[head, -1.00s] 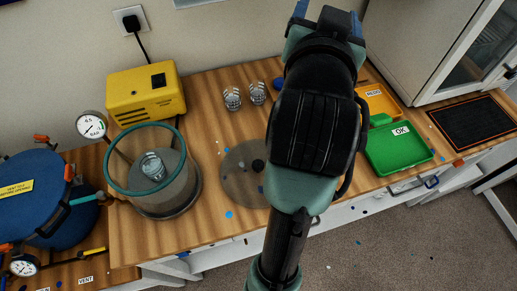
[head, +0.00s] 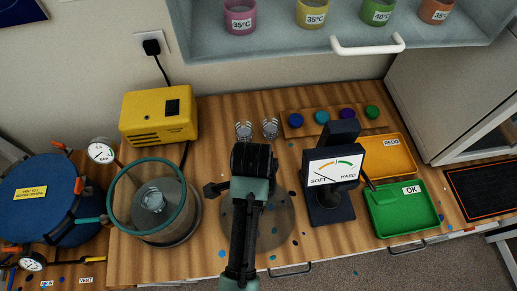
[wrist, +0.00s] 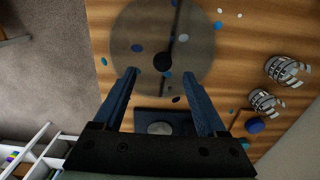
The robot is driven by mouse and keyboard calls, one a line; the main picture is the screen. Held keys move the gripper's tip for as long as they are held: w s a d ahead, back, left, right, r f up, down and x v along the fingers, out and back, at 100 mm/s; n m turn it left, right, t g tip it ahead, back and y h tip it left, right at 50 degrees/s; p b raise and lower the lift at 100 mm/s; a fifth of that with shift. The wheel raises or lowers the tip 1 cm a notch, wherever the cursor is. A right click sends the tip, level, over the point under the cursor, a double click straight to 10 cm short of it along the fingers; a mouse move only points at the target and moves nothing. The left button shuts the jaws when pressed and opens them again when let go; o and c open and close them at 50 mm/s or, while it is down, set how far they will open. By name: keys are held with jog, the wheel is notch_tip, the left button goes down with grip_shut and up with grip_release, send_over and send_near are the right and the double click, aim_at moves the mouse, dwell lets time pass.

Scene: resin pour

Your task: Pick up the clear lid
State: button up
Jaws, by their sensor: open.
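The clear lid (head: 281,214) is a round, see-through grey disc flat on the wooden bench, partly hidden behind my arm in the head view. The wrist view shows the lid (wrist: 148,28) with its black knob (wrist: 162,62) near the middle. My gripper (wrist: 159,75) is open and empty. In the wrist view its two blue fingertips appear on either side of the knob, just short of it. I cannot tell the height left between them. In the head view my own arm hides the fingers. Left of the lid stands a clear-walled chamber (head: 125,205) with a teal rim and a cup inside.
A hardness gauge (head: 334,172) stands close right of the lid. Two clear cups (head: 244,131) are behind it, beside a wooden strip (head: 334,120) of coloured pucks. Green (head: 400,215) and orange (head: 387,158) trays are at right. A yellow pump (head: 158,115) is back left.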

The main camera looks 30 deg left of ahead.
jog(key=f, duration=0.3)
jog(key=shift+w+f, duration=0.3)
jog(key=shift+f, duration=0.05)
jog(key=shift+s+d+f+p, duration=0.1)
jog(key=shift+f+p, duration=0.2)
jog(key=shift+w+d+f+p, duration=0.15)
jog(key=shift+f+p, duration=0.3)
jog(key=shift+f, duration=1.85)
grip_shut()
jog(key=shift+w+r, duration=0.1)
jog(key=shift+w, duration=0.05)
